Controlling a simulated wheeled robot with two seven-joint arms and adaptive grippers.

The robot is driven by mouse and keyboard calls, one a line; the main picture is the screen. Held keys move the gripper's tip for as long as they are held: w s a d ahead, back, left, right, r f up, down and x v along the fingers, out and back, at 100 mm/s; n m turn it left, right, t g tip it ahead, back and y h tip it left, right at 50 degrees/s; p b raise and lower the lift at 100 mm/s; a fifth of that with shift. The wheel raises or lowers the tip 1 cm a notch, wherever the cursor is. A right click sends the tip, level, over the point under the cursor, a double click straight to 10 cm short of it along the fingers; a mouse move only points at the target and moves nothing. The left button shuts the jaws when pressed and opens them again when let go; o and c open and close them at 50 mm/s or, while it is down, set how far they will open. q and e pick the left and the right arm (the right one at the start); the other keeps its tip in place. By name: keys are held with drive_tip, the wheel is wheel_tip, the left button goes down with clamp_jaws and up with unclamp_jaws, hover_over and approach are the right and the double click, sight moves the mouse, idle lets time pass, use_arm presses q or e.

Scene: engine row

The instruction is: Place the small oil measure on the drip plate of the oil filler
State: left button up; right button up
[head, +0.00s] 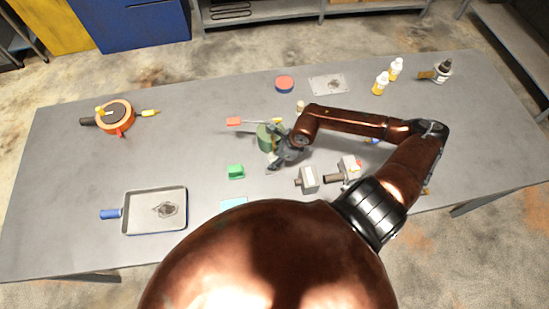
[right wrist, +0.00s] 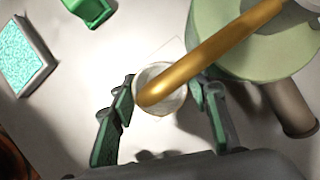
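Contact with the plate is hard to judge. My left gripper is out of view.
A tray (head: 131,225) and an orange round device (head: 115,117) are at left. Bottles (head: 381,84) stand back right. The table's left middle is clear.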

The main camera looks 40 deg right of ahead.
drive_tip(key=v, duration=1.2)
drive_tip(key=shift+r, duration=0.1)
idle(1.1)
